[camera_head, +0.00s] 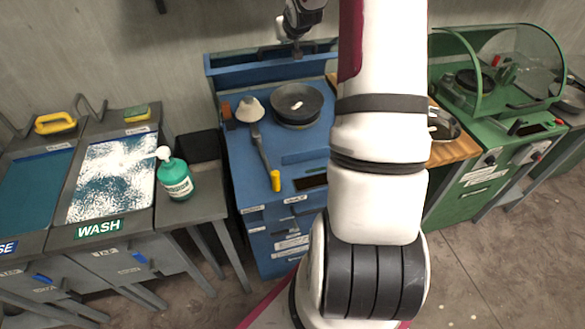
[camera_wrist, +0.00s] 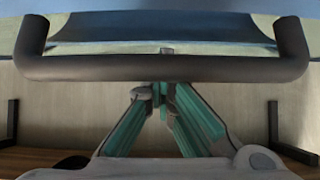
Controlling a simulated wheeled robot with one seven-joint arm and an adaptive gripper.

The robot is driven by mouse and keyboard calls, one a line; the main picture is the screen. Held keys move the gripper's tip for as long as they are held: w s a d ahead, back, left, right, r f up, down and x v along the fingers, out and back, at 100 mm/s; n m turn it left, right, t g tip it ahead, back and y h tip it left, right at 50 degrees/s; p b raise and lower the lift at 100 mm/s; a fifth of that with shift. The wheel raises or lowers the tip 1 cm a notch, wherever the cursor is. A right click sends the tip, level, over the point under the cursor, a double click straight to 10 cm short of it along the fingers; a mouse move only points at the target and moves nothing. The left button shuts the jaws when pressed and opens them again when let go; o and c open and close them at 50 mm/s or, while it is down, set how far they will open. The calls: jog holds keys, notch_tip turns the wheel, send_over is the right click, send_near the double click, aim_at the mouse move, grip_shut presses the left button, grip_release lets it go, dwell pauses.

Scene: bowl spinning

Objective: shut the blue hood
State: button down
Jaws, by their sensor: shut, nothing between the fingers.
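The blue hood (camera_head: 225,66) is raised at the back of the blue station (camera_head: 240,170), and the work surface in front of it is uncovered. In the wrist view, a dark handle bar (camera_wrist: 110,68) runs across the picture, bent at both ends, with a blue panel (camera_wrist: 160,27) behind it. My gripper (camera_head: 297,50) is at the hood's upper edge in the head view. In the wrist view, my gripper's teal fingers (camera_wrist: 160,92) are shut and empty, with their tips at the bar's lower edge. I cannot tell whether they touch it. My arm hides the station's right side.
A dark bowl (camera_head: 296,105) with a pale piece inside, a small whitish cone (camera_head: 250,109) and a yellow-handled tool (camera_head: 275,180) are on the blue station. A green station (camera_head: 500,130) stands right. Wash trays (camera_head: 112,175) and a green bottle (camera_head: 174,178) stand left.

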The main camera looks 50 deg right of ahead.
aim_at(287, 45)
jog(key=shift+s+a+f, duration=0.4)
jog(key=shift+f, duration=0.1)
jog(key=shift+s+a, duration=0.15)
jog(key=shift+s+a+r+p, duration=0.4)
jog(key=shift+s+p, duration=0.1)
jog(key=shift+s, duration=0.15)
jog(key=shift+s+a+r+p, duration=0.25)
jog(key=shift+s+a+p, duration=0.2)
jog(key=shift+s, duration=0.2)
jog(key=s+a+f+p, duration=0.2)
jog(key=s+a+f, duration=0.2)
jog(key=s, duration=0.3)
jog(key=s+a+f+p, duration=0.2)
jog(key=s+a+f, duration=0.2)
jog(key=s+f, duration=0.3)
jog(key=shift+s+a+f, duration=0.3)
jog(key=shift+s, duration=0.05)
dwell(0.7)
jog(key=shift+r, duration=0.1)
notch_tip(287, 45, up, 10)
dwell(1.1)
